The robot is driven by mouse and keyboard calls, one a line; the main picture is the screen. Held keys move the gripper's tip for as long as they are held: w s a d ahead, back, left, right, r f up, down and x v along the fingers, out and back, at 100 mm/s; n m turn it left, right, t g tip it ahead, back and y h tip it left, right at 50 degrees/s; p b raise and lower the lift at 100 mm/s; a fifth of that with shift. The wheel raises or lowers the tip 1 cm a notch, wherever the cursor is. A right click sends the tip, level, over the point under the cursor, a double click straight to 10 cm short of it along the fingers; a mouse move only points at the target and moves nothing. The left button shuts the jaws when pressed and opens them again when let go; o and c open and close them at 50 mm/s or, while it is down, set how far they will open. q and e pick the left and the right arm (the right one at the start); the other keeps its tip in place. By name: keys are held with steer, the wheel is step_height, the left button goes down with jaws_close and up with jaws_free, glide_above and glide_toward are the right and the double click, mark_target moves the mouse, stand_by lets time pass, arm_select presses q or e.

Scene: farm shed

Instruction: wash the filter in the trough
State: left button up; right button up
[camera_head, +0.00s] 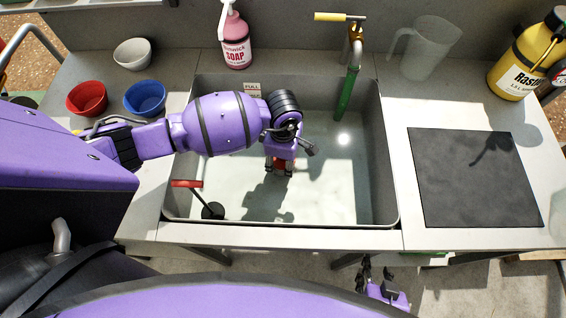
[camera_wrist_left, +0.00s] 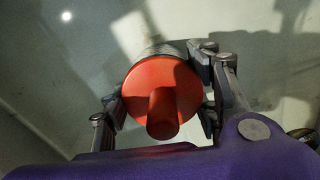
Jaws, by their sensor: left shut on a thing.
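The trough (camera_head: 388,190) is a grey sink with pale water in it. My left arm reaches over it from the left, and my left gripper (camera_head: 282,170) points down into it near the middle. In the left wrist view my left gripper (camera_wrist_left: 165,105) is shut on the filter (camera_wrist_left: 158,88), which has a round red end cap with a red stub and a grey ribbed body behind. In the head view only a bit of red shows under the gripper. My right gripper (camera_head: 377,278) is low in front of the counter, apart from the trough; its jaws are too small to read.
A green-ended tap (camera_head: 346,95) stands at the trough's back edge. A red-handled plunger-like plug (camera_head: 212,210) is at the front left. Soap (camera_head: 236,40), bowls (camera_head: 145,97), a clear jug (camera_head: 430,45), a yellow bottle (camera_head: 518,70) and a black mat (camera_head: 465,180) surround it.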

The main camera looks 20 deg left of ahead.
steer(key=shift+s+d+f, duration=0.1)
steer(key=shift+d+f, duration=0.05)
steer(key=shift+d, duration=0.05)
arm_select(q)
steer(key=shift+r+p, duration=0.35)
steer(key=shift+r, duration=0.35)
steer(key=shift+w+r+p, duration=0.1)
steer(key=shift+r+p, duration=0.65)
steer(key=shift+r, duration=0.7)
steer(key=shift+r+p, duration=0.95)
steer(key=shift+r, duration=1.8)
step_height(320, 180, up, 14)
arm_select(e)
steer(key=w+r+t, duration=0.1)
steer(key=w+r, duration=0.2)
steer(key=r, duration=0.2)
steer(key=shift+w+r, duration=0.35)
steer(key=shift+w, duration=0.05)
